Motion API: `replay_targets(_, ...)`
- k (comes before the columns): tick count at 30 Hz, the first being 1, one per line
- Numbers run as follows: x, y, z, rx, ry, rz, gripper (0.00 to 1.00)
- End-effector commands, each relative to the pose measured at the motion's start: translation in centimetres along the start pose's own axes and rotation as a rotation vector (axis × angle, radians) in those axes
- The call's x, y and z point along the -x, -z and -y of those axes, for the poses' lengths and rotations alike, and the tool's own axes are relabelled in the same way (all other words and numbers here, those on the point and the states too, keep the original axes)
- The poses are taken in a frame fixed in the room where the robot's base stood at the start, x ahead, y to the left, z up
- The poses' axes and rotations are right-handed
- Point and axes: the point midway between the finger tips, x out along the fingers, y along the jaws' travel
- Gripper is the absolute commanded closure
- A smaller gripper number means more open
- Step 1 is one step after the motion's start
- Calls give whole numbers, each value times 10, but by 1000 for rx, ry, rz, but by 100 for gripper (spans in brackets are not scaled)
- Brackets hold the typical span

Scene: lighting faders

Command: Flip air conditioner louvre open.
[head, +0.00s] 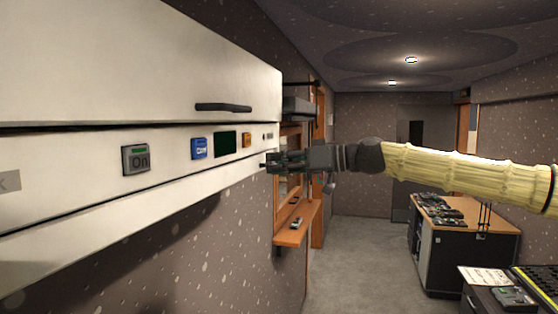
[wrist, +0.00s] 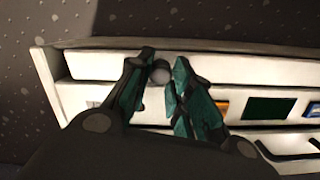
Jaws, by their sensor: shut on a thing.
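The white air conditioner (head: 150,60) hangs on the wall at the left of the head view. Its louvre (head: 110,208) is the long white strip under the button panel; in the upside-down wrist view the louvre (wrist: 240,70) lies above the buttons. My gripper (head: 268,162) is at the unit's right end, by the louvre. In the wrist view its fingers (wrist: 160,70) close around a small round grey knob (wrist: 159,75) in front of the louvre. How the knob joins the louvre is hidden. The louvre's exact angle is hard to tell.
The panel carries an On button (head: 136,160), a blue button (head: 199,148), a dark display (head: 225,144) and an orange button (head: 247,140). A dark handle (head: 223,107) is above. A wooden shelf (head: 297,225) juts from the wall beyond. The grey floor (head: 350,255) has free room.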

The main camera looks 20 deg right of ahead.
Motion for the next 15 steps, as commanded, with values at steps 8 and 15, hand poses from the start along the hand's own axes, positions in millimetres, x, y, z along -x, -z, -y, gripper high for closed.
replay_targets(8,4,12,3,3,-33,121,100)
replay_targets(15,6,19,5,3,-68,247,100)
